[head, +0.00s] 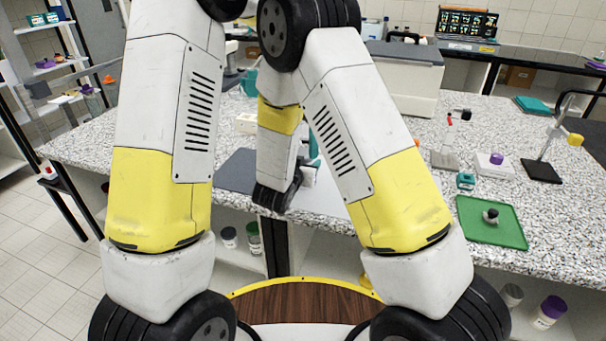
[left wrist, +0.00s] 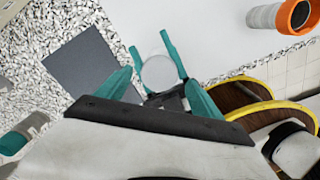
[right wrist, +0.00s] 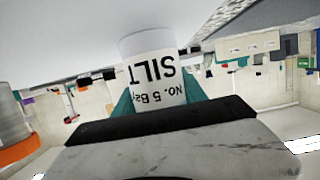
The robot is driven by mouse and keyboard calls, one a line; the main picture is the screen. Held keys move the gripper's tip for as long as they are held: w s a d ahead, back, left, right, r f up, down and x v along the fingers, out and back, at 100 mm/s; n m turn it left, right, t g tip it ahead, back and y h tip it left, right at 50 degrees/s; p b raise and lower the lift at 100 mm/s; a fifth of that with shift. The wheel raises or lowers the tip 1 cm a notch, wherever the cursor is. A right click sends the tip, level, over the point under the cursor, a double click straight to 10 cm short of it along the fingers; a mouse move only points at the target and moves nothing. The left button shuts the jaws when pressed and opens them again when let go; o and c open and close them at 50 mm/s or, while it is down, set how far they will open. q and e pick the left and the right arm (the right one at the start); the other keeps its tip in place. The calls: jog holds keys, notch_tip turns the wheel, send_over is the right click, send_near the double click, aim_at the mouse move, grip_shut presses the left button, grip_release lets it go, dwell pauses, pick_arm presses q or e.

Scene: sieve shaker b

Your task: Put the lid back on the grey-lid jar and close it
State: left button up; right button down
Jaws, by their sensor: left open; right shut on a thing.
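A white jar (right wrist: 155,70) with black "SILT" lettering is held between the teal fingers of my right gripper (right wrist: 158,100); the label reads upside down there. In the left wrist view a pale round shape (left wrist: 158,73), apparently the jar seen end-on, lies beside the right gripper's teal fingers. My left gripper (left wrist: 160,92) is open, its fingers apart with the round shape ahead between them. In the head view the dark left gripper (head: 276,195) is near the bench's front edge, beside a small white part of the jar (head: 309,172). I cannot identify the grey lid or tell whether it is on.
A grey cylinder with an orange ring (left wrist: 285,17) is close by. A dark grey mat (left wrist: 92,65) lies on the speckled bench. A green tray (head: 475,232) with a small dark object (head: 491,215) is at right. Several jars stand on the shelf below. My arms block much of the head view.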

pick_arm(q)
jog(key=shift+r, duration=0.95)
jog(key=shift+c, duration=0.4)
notch_tip(320, 180, up, 4)
jog(key=n, duration=0.3)
jog(key=shift+f, duration=0.25)
jog(key=shift+f, duration=4)
